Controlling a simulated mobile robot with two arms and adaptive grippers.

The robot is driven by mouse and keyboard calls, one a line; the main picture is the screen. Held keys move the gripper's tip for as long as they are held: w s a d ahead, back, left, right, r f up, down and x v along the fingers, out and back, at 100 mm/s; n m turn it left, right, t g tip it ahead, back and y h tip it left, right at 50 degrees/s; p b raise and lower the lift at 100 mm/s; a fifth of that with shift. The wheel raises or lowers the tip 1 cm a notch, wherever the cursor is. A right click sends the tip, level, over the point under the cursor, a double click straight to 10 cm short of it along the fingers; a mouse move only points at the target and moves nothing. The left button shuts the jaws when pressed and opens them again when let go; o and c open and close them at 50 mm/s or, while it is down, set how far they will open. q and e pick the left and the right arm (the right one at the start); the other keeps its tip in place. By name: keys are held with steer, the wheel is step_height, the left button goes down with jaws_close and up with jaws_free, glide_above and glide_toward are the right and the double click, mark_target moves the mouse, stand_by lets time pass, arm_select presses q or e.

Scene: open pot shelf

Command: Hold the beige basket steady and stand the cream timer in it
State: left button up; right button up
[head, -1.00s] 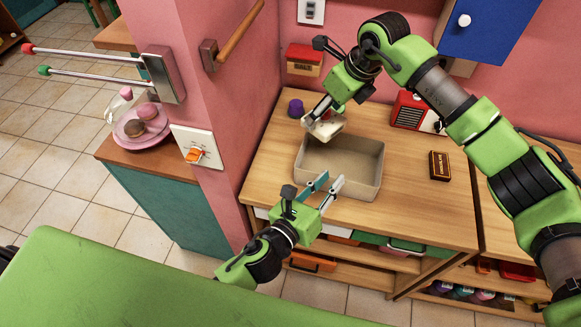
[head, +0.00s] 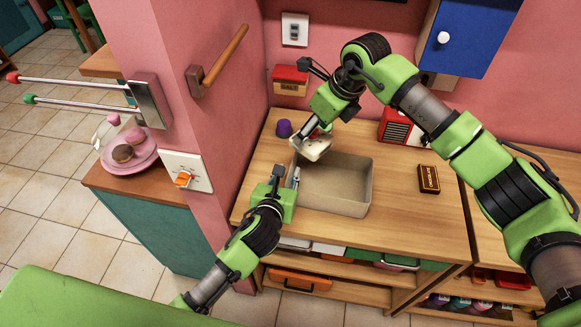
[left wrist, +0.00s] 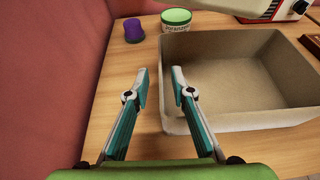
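The beige basket (head: 345,207) stands open on the wooden counter and looks empty; it fills the right of the left wrist view (left wrist: 250,122). My left gripper (head: 285,176) is at the basket's left wall. Its fingers are apart in the left wrist view (left wrist: 160,76), with the wall's near-left edge between or just beyond them; I cannot tell whether they touch it. The cream timer (head: 316,149) is held tilted above the basket's back left corner. My right gripper (head: 306,140) appears shut on it; its fingertips are partly hidden.
A purple cup (head: 284,129) and a green-and-white tub (left wrist: 176,19) stand behind the basket. A dark box (head: 428,179) lies to its right, and a red radio (head: 396,127) stands at the back. The pink wall corner (head: 222,130) is close on the left.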

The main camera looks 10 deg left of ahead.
mark_target(291, 167)
arm_select(q)
steer(key=shift+x, duration=2.2)
jaws_close()
